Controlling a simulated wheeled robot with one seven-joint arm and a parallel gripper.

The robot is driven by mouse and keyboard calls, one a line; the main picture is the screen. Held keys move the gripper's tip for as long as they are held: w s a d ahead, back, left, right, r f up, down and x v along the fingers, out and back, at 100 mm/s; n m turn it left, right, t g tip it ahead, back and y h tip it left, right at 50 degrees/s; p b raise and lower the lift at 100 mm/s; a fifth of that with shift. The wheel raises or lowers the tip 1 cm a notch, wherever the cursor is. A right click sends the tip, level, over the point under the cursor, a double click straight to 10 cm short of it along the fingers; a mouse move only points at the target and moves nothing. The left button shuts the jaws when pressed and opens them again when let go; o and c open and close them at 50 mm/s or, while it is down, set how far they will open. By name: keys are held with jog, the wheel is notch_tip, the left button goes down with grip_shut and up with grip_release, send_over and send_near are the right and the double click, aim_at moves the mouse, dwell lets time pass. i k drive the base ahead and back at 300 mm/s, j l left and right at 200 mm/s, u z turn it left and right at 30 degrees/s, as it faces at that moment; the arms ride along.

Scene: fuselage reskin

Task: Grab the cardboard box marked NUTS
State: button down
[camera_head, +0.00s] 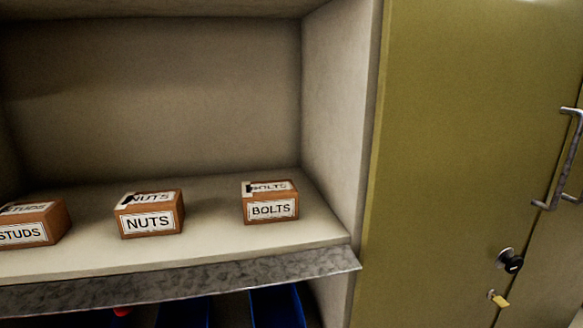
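The cardboard box marked NUTS (150,213) sits upright on a pale shelf (215,243), a little back from the front edge. It is brown, with white labels reading NUTS on its front and top. It stands between two similar boxes, apart from both. My gripper does not show in the head view.
A box marked STUDS (33,224) is to the left, cut by the picture edge. A box marked BOLTS (270,202) is to the right. A metal strip (190,283) runs along the shelf front. Blue bins (277,307) are below. An olive cabinet door (450,150) with a handle (567,160) stands right.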

aim_at(160, 213)
jog(key=i+l, duration=0.1)
jog(key=l, duration=0.4)
jog(key=l+u, duration=0.2)
jog(key=u, duration=0.15)
jog(key=i+l+u, duration=0.1)
jog(key=l+u, duration=0.4)
jog(key=u, duration=0.2)
